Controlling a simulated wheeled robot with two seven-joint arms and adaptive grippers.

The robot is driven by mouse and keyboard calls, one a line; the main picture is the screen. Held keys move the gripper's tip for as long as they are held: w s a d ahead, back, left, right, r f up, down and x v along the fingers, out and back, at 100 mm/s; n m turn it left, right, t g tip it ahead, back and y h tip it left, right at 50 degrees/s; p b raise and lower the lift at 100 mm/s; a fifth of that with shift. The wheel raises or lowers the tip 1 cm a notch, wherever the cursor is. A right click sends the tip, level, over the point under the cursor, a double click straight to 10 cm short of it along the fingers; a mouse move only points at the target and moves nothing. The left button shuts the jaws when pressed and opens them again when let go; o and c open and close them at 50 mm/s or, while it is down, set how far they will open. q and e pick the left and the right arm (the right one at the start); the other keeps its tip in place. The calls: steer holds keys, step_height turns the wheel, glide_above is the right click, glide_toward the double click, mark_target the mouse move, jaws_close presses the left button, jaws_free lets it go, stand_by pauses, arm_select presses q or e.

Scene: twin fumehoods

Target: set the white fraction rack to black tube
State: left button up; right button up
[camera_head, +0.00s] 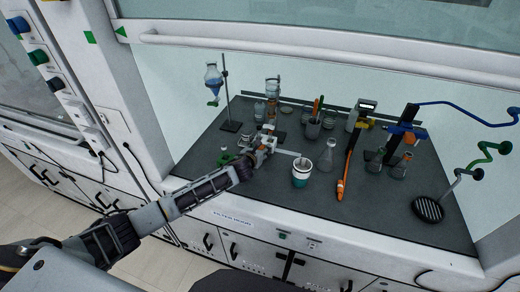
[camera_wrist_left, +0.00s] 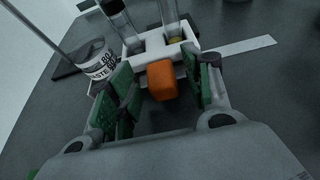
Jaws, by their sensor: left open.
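The white fraction rack (camera_wrist_left: 131,48) is just ahead of my left fingers in the left wrist view. Clear tubes (camera_wrist_left: 118,18) stand in it, one with yellow at its base. An orange block (camera_wrist_left: 161,79) on the rack's near side lies between the fingers. My left gripper (camera_wrist_left: 158,88) is open, with its green-padded fingers on either side of the block; contact cannot be told. In the head view my left gripper (camera_head: 248,160) reaches the rack (camera_head: 267,139) on the grey worktop and partly hides it. My right gripper is not in view.
A white waste container (camera_wrist_left: 98,65) stands left of the rack in the wrist view, and a flat pale strip (camera_wrist_left: 240,47) lies to its right. The head view shows a white-green cup (camera_head: 301,173), a flask (camera_head: 327,156) and an orange-black tool (camera_head: 345,172) to the right.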

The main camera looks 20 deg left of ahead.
arm_select(q)
steer(key=shift+w, duration=0.2)
jaws_close()
stand_by(0.4)
